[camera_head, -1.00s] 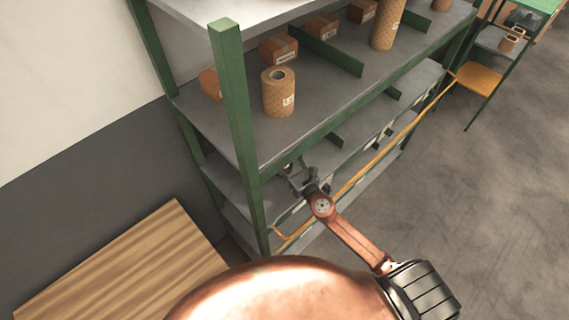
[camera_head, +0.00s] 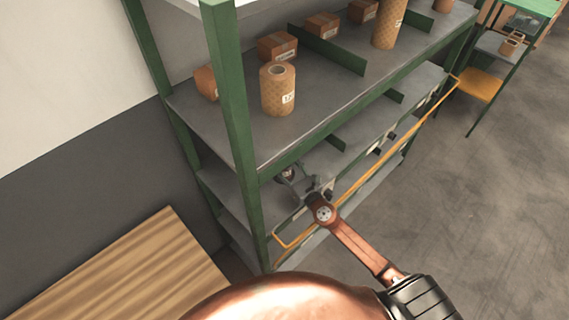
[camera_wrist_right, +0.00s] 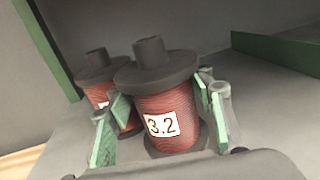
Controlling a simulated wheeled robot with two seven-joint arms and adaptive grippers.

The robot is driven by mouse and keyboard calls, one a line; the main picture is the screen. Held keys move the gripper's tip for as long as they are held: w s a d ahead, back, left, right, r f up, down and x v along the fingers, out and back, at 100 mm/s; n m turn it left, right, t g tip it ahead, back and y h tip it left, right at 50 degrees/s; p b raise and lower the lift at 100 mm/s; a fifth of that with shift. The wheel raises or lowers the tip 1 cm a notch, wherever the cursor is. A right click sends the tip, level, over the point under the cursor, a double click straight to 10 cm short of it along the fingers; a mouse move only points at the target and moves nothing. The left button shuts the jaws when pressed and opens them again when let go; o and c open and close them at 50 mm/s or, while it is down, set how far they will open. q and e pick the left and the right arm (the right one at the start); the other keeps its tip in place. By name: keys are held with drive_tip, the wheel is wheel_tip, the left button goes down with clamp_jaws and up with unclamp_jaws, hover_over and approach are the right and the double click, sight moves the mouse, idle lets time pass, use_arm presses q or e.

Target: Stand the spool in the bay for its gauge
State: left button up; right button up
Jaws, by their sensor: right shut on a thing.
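A spool with dark flanges, red-brown winding and a white label "3.2" (camera_wrist_right: 165,115) stands upright between the green pads of my right gripper (camera_wrist_right: 162,124), which is shut on it. In the head view my right gripper (camera_head: 296,182) is inside the middle shelf of the green rack, near its left end. The spool's dark top (camera_head: 288,173) shows only small there. A second similar spool (camera_wrist_right: 98,76) stands just behind and left of the held one; its label is mostly hidden. A green divider (camera_wrist_right: 275,52) is at the right in the wrist view. My left gripper is not in view.
The upper shelf (camera_head: 200,112) holds cardboard rolls (camera_head: 278,92) and boxes (camera_head: 277,46). A green corner post (camera_head: 228,80) stands left of my right gripper. An orange rail (camera_head: 375,160) runs along the rack's front. Grey floor (camera_head: 480,200) is clear at right.

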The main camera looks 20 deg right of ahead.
drive_tip(key=o, duration=1.5)
drive_tip(key=shift+f, duration=0.15)
drive_tip(key=shift+o, duration=0.2)
drive_tip(key=shift+r, duration=0.2)
drive_tip(key=s, duration=0.3)
drive_tip(key=s+d+b, duration=0.1)
drive_tip(key=s, duration=0.3)
drive_tip(key=s+b, duration=0.1)
drive_tip(key=s, duration=0.3)
drive_tip(key=shift+s+d+f, duration=0.1)
drive_tip(key=shift+d+f, duration=0.05)
drive_tip(key=shift+d, duration=0.15)
drive_tip(key=shift+s+b, duration=0.3)
drive_tip(key=shift+s, duration=0.05)
